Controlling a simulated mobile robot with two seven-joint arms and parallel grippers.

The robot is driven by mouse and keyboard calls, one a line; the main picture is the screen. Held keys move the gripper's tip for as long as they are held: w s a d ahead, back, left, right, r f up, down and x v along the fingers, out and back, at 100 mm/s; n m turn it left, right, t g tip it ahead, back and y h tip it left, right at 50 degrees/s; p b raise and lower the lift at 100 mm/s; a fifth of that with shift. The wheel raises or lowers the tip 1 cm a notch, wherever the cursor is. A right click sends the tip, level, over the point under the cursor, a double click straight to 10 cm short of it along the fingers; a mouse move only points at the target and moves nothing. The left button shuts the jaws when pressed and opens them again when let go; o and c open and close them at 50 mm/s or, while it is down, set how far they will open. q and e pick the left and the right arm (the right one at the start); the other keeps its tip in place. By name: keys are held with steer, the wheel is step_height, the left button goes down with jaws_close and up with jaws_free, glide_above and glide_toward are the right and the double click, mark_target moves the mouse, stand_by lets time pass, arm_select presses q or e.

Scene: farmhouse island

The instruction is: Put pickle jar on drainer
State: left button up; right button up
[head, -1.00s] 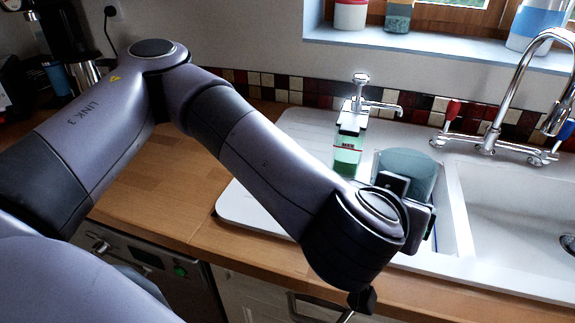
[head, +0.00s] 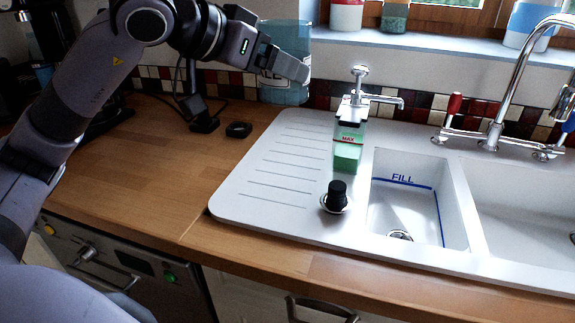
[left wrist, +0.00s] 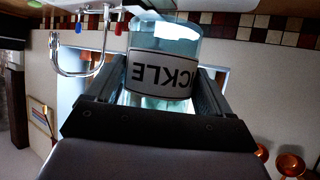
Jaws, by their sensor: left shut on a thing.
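The pickle jar (head: 284,92) is a translucent teal cylinder in front of the tiled wall at the back of the counter. My left gripper (head: 292,68) is shut around it. In the left wrist view the jar (left wrist: 165,45) sits between the two dark fingers, its white label with letters "ICKLE" appearing upside down. The gripper partly hides the jar, and I cannot tell whether its base touches anything. The drainer (head: 285,165) is the white ridged area left of the small basin, and its ridges are bare. My right gripper is not in view.
A green soap dispenser (head: 348,145) and a black knob (head: 337,194) stand at the drainer's right side. The small basin (head: 405,205) and the tap (head: 510,75) are farther right. A small black object (head: 238,129) lies on the wooden counter (head: 165,165).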

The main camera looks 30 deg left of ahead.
arm_select(q)
steer(key=a+r, duration=0.1)
steer(key=a, duration=0.1)
steer(key=b, duration=0.5)
glide_above(263, 192)
step_height(263, 192, down, 15)
steer(key=shift+w+f+b, duration=0.1)
steer(key=shift+f+b, duration=0.3)
steer(key=shift+f, duration=1.9)
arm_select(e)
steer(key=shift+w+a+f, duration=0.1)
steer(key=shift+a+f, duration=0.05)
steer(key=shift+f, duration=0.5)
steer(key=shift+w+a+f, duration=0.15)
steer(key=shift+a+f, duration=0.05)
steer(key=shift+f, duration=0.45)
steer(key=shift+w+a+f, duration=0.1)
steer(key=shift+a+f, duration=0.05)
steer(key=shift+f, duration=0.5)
arm_select(q)
steer(key=shift+f, duration=0.15)
steer(key=o, duration=1.4)
steer(key=shift+o, duration=0.2)
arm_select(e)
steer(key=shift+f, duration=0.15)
